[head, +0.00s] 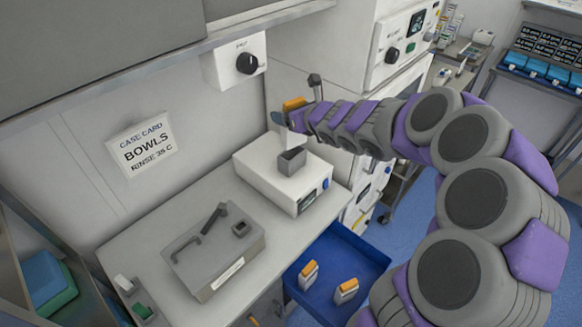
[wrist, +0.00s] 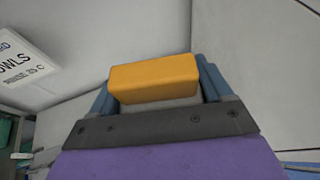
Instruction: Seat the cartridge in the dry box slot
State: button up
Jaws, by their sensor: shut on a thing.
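My gripper (head: 289,113) is shut on an orange-topped cartridge (head: 294,104) with a pale body. In the wrist view, the cartridge's orange top (wrist: 153,78) sits between the two blue fingers. In the head view, the cartridge is over a grey open-topped square socket (head: 291,161) on a white box (head: 262,177) with a small display and blue knob. Its lower end looks close to the socket rim; I cannot tell whether it has entered. A grey box (head: 190,262) with a handle and small square opening (head: 241,229) stands nearer. No readable label shows which is the dry box.
An open blue drawer (head: 357,247) at the lower right holds two more orange-topped cartridges (head: 309,275) (head: 346,291). A wall card (head: 142,146) reads "BOWLS". A knob box (head: 235,62) hangs on the wall. Tall white equipment stands behind my arm. The counter (head: 130,245) has bare room at left.

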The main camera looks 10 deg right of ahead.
jog(key=w+f+n+y, duration=0.1)
jog(key=f, duration=0.3)
jog(key=w+f+n+g+y+b, duration=0.1)
jog(key=w+f, duration=0.1)
jog(key=f, duration=0.3)
jog(key=w+f, duration=0.1)
jog(key=f, duration=0.4)
jog(key=shift+w+f+n+g+y+b, duration=0.2)
jog(key=shift+n+g+y+b, duration=0.1)
jog(key=shift+n+y+b, duration=0.1)
jog(key=shift+r, duration=0.15)
jog(key=o, duration=1.1)
